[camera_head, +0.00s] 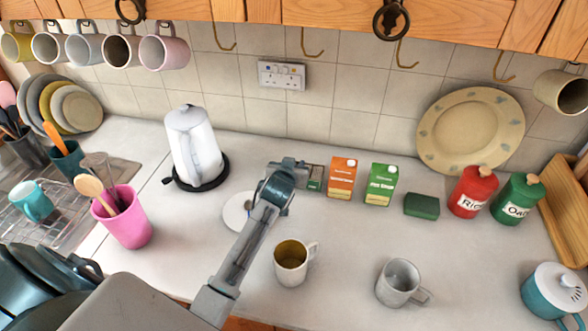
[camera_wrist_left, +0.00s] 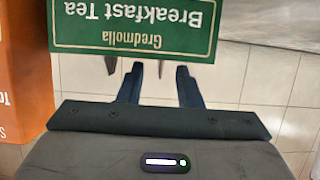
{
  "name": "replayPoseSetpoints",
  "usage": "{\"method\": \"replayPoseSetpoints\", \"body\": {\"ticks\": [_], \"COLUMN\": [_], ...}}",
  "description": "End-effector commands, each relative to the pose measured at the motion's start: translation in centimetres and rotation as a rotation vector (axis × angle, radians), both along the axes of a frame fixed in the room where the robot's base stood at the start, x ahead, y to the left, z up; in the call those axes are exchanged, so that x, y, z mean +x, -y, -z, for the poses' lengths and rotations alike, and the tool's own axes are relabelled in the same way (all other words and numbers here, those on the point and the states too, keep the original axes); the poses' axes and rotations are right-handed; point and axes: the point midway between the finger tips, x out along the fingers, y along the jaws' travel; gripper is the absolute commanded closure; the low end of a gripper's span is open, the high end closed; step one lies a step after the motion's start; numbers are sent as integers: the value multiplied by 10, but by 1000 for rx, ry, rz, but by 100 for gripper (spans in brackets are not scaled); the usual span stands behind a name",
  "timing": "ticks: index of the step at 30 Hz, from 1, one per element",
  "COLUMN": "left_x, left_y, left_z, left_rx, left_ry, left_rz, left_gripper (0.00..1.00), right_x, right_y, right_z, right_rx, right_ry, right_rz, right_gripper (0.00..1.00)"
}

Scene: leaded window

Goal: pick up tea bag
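I cannot make out a tea bag in either view. A green box labelled "Breakfast Tea" shows upside down at the top of the left wrist view (camera_wrist_left: 135,25); its inside is hidden. In the head view, a small green part of a box (camera_head: 314,185) shows beside my left gripper (camera_head: 308,171), which hides the rest. In the wrist view, the two dark fingers of my left gripper (camera_wrist_left: 161,85) stand apart with nothing visible between them, their tips close to the box's edge. My right gripper is not in view.
An orange carton (camera_head: 341,178) and a green carton (camera_head: 381,184) stand right of my left gripper. A white kettle (camera_head: 192,145) and saucer (camera_head: 238,212) are to its left. A mug (camera_head: 291,262) and a grey cup (camera_head: 398,283) stand in front.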

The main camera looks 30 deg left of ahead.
Motion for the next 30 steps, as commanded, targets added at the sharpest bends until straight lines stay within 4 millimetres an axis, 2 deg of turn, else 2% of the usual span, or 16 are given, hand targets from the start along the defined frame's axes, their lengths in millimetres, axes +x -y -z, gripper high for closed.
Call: {"method": "replayPoseSetpoints", "body": {"ticks": [6,11,12,24,30], "left_x": [1,0,0,0,0], "left_y": [0,0,0,0,0], "left_z": [1,1,1,0,-11], "left_rx": [0,0,0,0,0], "left_ry": [0,0,0,-1,0], "left_rz": [0,0,0,0,0], "left_gripper": [68,98,100,100,100], "right_x": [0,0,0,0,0], "right_y": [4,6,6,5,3], "right_z": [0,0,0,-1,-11], "right_rx": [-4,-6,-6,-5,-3], "right_ry": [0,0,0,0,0], "right_rz": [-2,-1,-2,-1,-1], "right_gripper": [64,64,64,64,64]}}
